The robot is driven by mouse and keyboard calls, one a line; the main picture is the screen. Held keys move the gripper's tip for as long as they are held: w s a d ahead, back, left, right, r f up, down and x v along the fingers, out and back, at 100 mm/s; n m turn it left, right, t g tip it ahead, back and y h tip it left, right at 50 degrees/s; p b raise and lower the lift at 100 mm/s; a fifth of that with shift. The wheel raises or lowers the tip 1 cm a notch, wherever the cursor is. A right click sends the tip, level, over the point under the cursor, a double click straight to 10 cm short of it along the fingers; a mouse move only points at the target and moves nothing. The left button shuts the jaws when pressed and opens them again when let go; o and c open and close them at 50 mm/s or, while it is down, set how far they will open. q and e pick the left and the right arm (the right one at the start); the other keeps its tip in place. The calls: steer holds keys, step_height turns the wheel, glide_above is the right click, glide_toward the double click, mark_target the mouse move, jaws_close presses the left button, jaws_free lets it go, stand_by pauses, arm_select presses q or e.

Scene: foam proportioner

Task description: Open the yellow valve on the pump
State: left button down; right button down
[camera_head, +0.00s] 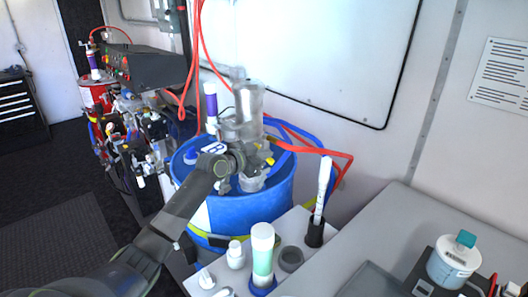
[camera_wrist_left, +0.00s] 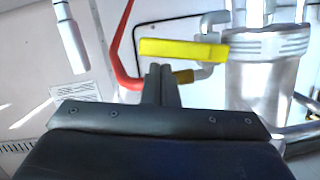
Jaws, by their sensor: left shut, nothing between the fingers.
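The yellow valve handle (camera_wrist_left: 183,50) is a flat bar lying nearly level in the left wrist view, beside the silver pump body (camera_wrist_left: 265,75). A small yellow part, likely the same handle, shows in the head view (camera_head: 269,160) beside the pump (camera_head: 248,105) on the blue drum. My left gripper (camera_wrist_left: 160,70) is shut and empty. Its fingertips appear just below the handle's middle in the wrist view; I cannot tell whether they touch it. In the head view my left arm reaches over the drum and its wrist hides part of the pump base. My right gripper is not in view.
The blue drum (camera_head: 275,207) stands against the wall. Red hoses (camera_head: 310,150) loop beside the pump. White bottles and a green-white cylinder (camera_head: 262,250) stand on the counter in front. Machinery with a dark control box (camera_head: 150,66) is at left.

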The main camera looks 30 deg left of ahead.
arm_select(q)
steer(key=shift+d+f, duration=0.1)
stand_by(0.3)
steer(key=shift+f+m+b, duration=0.25)
steer(key=shift+m+b, duration=0.05)
steer(key=shift+b, duration=0.35)
